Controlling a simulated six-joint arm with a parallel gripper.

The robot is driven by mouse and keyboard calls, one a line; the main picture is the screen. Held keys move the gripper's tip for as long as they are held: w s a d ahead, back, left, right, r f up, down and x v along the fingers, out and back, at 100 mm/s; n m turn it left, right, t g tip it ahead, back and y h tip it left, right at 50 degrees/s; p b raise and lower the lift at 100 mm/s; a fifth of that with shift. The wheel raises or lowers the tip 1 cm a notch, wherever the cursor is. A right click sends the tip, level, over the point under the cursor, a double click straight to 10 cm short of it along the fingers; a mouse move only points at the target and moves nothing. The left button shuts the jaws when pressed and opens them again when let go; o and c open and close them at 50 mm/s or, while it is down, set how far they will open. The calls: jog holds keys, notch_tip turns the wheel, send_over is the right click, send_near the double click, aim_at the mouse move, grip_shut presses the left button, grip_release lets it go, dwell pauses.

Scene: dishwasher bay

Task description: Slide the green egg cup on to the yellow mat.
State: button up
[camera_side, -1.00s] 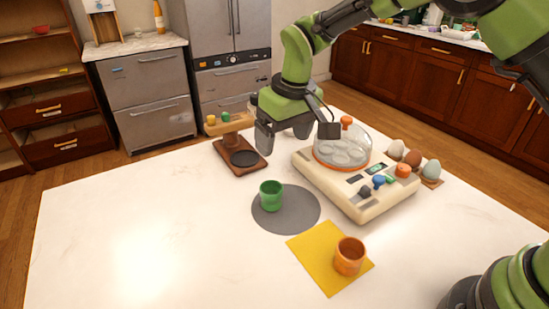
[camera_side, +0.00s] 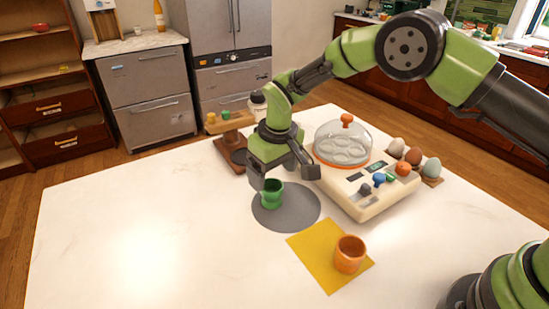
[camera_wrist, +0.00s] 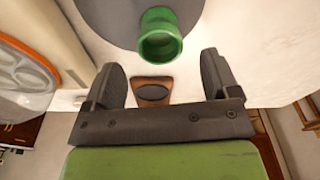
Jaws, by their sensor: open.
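The green egg cup (camera_side: 272,197) stands upright on a round grey mat (camera_side: 300,213), near the mat's left edge. The yellow mat (camera_side: 314,257) lies nearer the camera and holds an orange cup (camera_side: 349,256) at its right side. My gripper (camera_side: 282,174) is open just behind and above the green egg cup, with a finger covering part of its rim. In the wrist view, the egg cup (camera_wrist: 160,38) lies beyond the fingertips, roughly in line with the gap between my fingers (camera_wrist: 160,72). The gap itself holds nothing.
A cream egg cooker (camera_side: 358,195) with a clear lid stands right of the grey mat. A wooden stand (camera_side: 226,124) is at the back left. The white counter (camera_side: 140,235) is clear on the left.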

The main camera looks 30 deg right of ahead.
aim_at(271, 191)
jog(key=f, duration=0.6)
jog(key=shift+w+a+f, duration=0.1)
jog(key=shift+w+f, duration=0.15)
jog(key=shift+w, duration=0.15)
jog(key=c, duration=1)
jog(key=shift+s+d, duration=0.2)
jog(key=shift+s, duration=2)
jog(key=shift+s+d, duration=0.25)
jog(key=shift+s, duration=1.9)
jog(key=shift+s+d, duration=0.2)
jog(key=shift+s, duration=2)
jog(key=o, duration=1)
jog(key=shift+r, duration=0.1)
notch_tip(271, 191, up, 10)
jog(key=s, duration=0.1)
jog(key=shift+d, duration=0.15)
jog(key=shift+s, duration=0.1)
